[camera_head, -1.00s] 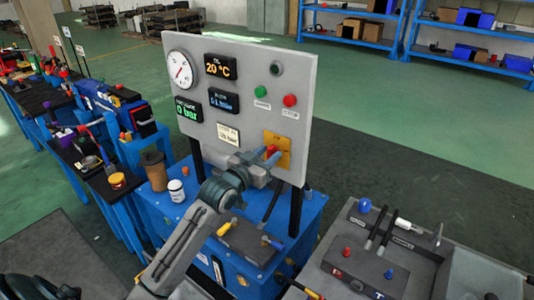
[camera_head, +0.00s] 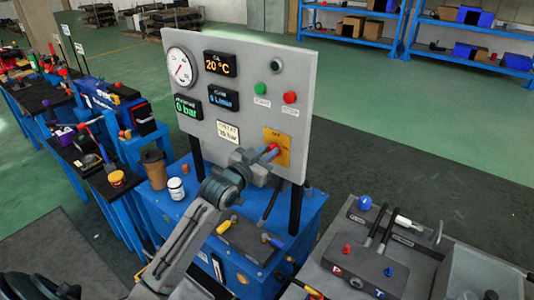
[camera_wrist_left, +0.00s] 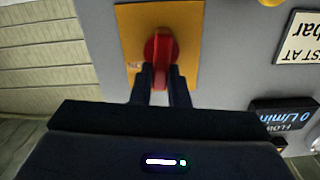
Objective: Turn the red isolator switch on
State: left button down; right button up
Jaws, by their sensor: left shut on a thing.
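The red isolator switch (camera_head: 273,147) is a red handle on a yellow plate (camera_head: 284,155) at the lower right of the grey panel. In the left wrist view the red handle (camera_wrist_left: 160,46) stands upright in the picture, in line with the yellow plate's long sides (camera_wrist_left: 186,22). My left gripper (camera_head: 268,152) reaches the panel from below left. Its two dark fingers (camera_wrist_left: 160,77) are shut on the handle, one on each side. My right gripper is not in view.
The grey panel (camera_head: 240,52) also carries a dial, displays, a green button (camera_head: 261,89) and a red button (camera_head: 290,97). It stands over a blue unit (camera_head: 305,214) bearing a brown cup (camera_head: 154,170) and a white jar (camera_head: 176,189). A grey bench (camera_head: 337,235) stands at right.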

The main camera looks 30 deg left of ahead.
pick_arm(q)
jog(key=m+b, duration=0.1)
jog(key=m, duration=0.2)
jog(key=m+b, duration=0.1)
jog(key=m, duration=0.2)
jog(key=d+f+m+b, duration=0.1)
jog(key=m, duration=0.2)
jog(key=shift+s+d+m, duration=0.1)
jog(key=shift+m, duration=0.3)
jog(key=m+b, duration=0.1)
jog(key=m, duration=0.2)
jog(key=shift+d+f+b, duration=0.1)
jog(key=shift+f+b, duration=0.1)
jog(key=shift+b, duration=0.15)
jog(key=m, duration=0.2)
jog(key=shift+f+m+b, duration=0.15)
jog(key=shift+m+b, duration=0.25)
jog(key=shift+m, duration=0.3)
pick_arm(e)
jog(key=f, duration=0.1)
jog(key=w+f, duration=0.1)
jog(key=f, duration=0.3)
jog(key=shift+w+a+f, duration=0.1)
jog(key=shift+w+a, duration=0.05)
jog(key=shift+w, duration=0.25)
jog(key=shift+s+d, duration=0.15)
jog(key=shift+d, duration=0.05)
